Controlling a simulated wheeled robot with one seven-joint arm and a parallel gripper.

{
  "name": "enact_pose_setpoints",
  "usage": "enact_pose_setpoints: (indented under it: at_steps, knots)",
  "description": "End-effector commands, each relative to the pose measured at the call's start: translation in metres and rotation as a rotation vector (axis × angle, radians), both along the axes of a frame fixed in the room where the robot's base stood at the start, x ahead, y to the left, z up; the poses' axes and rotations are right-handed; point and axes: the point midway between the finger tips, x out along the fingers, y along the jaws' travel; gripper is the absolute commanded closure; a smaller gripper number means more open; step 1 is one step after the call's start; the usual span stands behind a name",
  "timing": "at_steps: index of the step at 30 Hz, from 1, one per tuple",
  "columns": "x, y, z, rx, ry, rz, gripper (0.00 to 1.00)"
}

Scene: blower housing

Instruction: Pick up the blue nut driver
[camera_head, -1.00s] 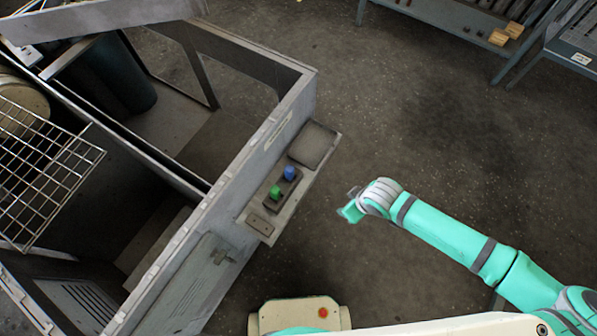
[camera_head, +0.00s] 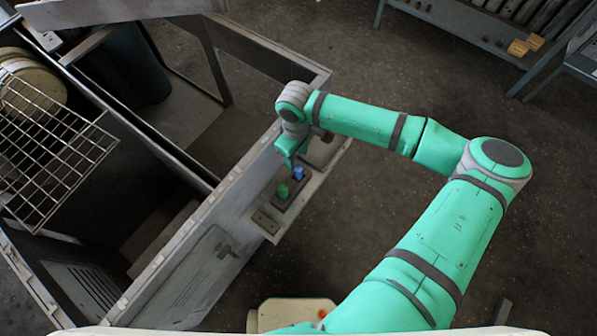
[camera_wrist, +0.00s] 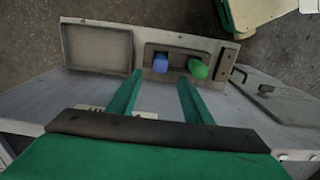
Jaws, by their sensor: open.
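The blue nut driver (camera_head: 298,173) stands in a dark holder on a small shelf fixed to the side of the grey housing. It also shows in the wrist view (camera_wrist: 160,64), just beyond my fingertips. A green driver (camera_head: 283,191) stands beside it in the same holder (camera_wrist: 179,52); it also shows in the wrist view (camera_wrist: 198,69). My gripper (camera_head: 290,166) is open and empty, above the shelf close to the blue driver. In the wrist view my gripper (camera_wrist: 158,84) has its two green fingers apart, with the blue driver ahead between their lines.
The shelf (camera_head: 266,224) has an empty shallow tray (camera_wrist: 97,48) beside the holder. The housing wall (camera_head: 190,235) rises right beside the shelf. A wire rack (camera_head: 50,150) lies over the housing at left.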

Motion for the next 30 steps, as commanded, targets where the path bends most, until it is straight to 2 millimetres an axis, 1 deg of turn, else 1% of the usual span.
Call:
enact_pose_setpoints:
  at_steps: [1,6,13,18,21,24,30]
  knots:
    - [-0.001,0.000,-0.008,0.000,0.001,0.000,0.55]
    - [-0.001,0.000,-0.033,0.001,0.001,0.000,0.55]
    - [-0.001,-0.002,-0.053,0.000,0.000,-0.001,0.55]
    - [-0.004,-0.005,-0.077,0.000,0.000,0.000,0.55]
    - [-0.004,-0.005,-0.088,0.001,0.001,-0.001,0.55]
    - [-0.003,-0.005,-0.094,0.001,-0.001,-0.001,0.55]
    - [-0.003,-0.005,-0.094,0.000,-0.001,-0.001,0.55]
